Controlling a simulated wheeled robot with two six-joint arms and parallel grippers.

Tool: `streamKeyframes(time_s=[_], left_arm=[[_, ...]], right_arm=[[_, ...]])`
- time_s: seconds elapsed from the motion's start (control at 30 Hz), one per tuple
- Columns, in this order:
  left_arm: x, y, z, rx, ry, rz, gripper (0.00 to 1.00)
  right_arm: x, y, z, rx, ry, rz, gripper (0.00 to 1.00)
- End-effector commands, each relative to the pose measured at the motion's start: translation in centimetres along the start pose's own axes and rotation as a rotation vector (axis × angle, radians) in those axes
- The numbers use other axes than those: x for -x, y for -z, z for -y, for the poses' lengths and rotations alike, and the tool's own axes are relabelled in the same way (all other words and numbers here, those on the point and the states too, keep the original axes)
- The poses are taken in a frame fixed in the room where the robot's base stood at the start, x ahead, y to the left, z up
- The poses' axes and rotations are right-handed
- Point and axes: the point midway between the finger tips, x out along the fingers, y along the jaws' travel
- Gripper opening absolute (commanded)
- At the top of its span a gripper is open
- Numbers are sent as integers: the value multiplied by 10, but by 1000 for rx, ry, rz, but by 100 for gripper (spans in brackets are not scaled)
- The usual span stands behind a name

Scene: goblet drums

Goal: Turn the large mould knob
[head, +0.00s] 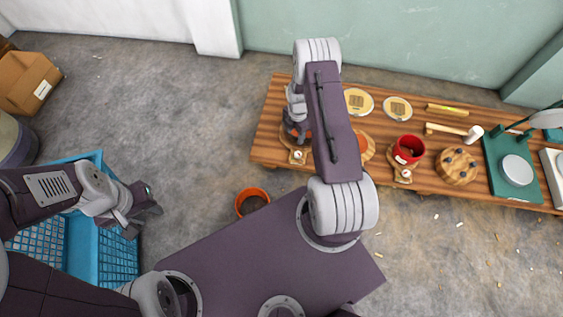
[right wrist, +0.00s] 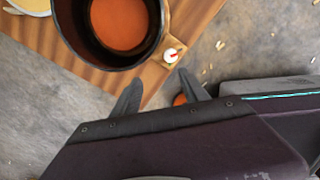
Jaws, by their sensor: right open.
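In the right wrist view, a large dark round mould (right wrist: 151,55) with an orange inside stands on the wooden bench. Its small knob (right wrist: 171,56), white with a red mark on a wooden block, is at the mould's edge. My right gripper (right wrist: 160,88) is open and empty, its fingertips apart and just short of the knob in the picture. In the head view my right gripper (head: 297,122) is over the mould and hides most of it; the knob (head: 297,155) shows at the bench's front edge. My left gripper (head: 143,207) is far left, away from the bench.
A red mould (head: 400,160) with its own knob (head: 402,175), a round wooden block (head: 456,166), a mallet (head: 455,131) and a green board (head: 508,165) are further right on the bench. An orange pot (head: 252,206) and a blue crate (head: 118,258) stand on the floor.

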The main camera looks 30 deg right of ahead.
Motion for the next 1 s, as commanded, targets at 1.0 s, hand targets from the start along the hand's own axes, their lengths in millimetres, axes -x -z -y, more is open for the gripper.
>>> streamKeyframes(time_s=[1.0], left_arm=[[-81,-8,2,0,0,-1,33]], right_arm=[[-128,-1,23,-35,31,-17,52]])
